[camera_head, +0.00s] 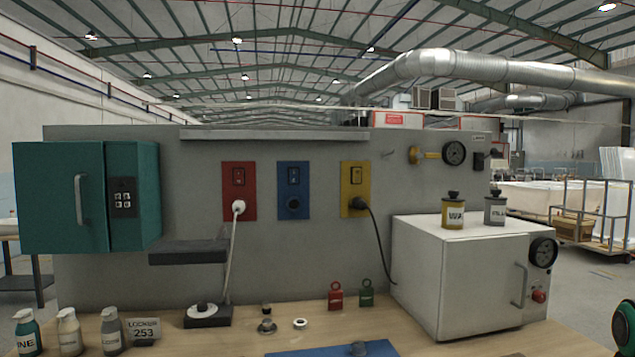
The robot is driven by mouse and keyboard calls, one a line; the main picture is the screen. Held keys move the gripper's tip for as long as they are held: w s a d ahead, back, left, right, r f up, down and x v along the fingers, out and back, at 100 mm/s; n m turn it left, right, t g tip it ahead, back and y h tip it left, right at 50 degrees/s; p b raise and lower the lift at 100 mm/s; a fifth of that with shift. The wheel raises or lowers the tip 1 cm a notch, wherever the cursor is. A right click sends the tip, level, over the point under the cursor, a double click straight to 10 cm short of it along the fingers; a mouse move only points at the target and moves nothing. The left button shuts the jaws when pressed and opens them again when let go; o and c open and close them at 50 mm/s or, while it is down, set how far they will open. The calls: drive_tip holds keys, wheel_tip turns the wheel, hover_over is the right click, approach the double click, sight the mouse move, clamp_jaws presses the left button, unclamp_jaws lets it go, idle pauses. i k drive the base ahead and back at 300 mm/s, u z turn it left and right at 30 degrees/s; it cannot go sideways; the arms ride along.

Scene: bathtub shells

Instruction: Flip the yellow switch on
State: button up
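The yellow switch plate (345,190) is mounted on the grey upright panel, right of the middle in the head view. A small dark switch (356,174) sits in its upper part; its position is too small to tell. A black plug (358,203) is in the lower part, and its black cord runs down to the white oven-like box (440,285). A blue switch plate (293,178) and a red one (239,182) are to its left. A white plug (238,206) with a white cord is in the red one. My gripper is not in view.
A teal cabinet (80,200) and dark shelf (188,252) are on the left. Two jars stand on the white box. Space before the yellow plate looks clear.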

sight(356, 173)
drive_tip(key=k, duration=0.7)
drive_tip(key=z, duration=0.4)
drive_tip(key=i, duration=1.55)
drive_tip(key=u, duration=0.6)
